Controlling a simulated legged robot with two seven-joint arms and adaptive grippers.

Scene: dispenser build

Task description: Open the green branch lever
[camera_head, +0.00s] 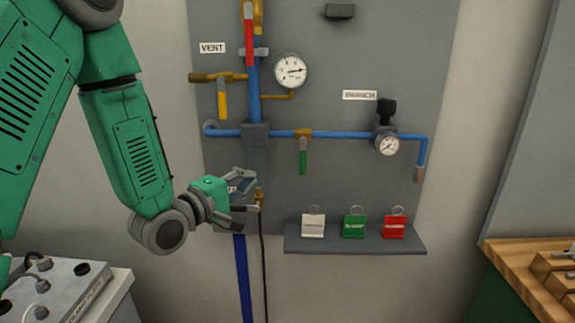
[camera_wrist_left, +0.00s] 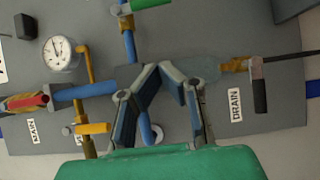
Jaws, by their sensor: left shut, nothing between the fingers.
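The green branch lever (camera_head: 303,161) hangs straight down from a brass valve (camera_head: 303,134) on the horizontal blue pipe, crosswise to that pipe. In the left wrist view the green lever (camera_wrist_left: 152,4) shows at the top edge, partly cut off. My left gripper (camera_head: 254,191) is below and left of the lever, in front of the lower panel, apart from the lever. In the left wrist view its fingers (camera_wrist_left: 160,74) are together with nothing between them. My right gripper is not in view.
A yellow vent lever (camera_head: 223,104) and a red lever (camera_head: 249,42) are up left. Gauges (camera_head: 291,71) (camera_head: 388,145) sit on the panel. A shelf (camera_head: 355,243) with white, green and red tags is lower right. A black-handled drain valve (camera_wrist_left: 258,88) is near my fingers.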

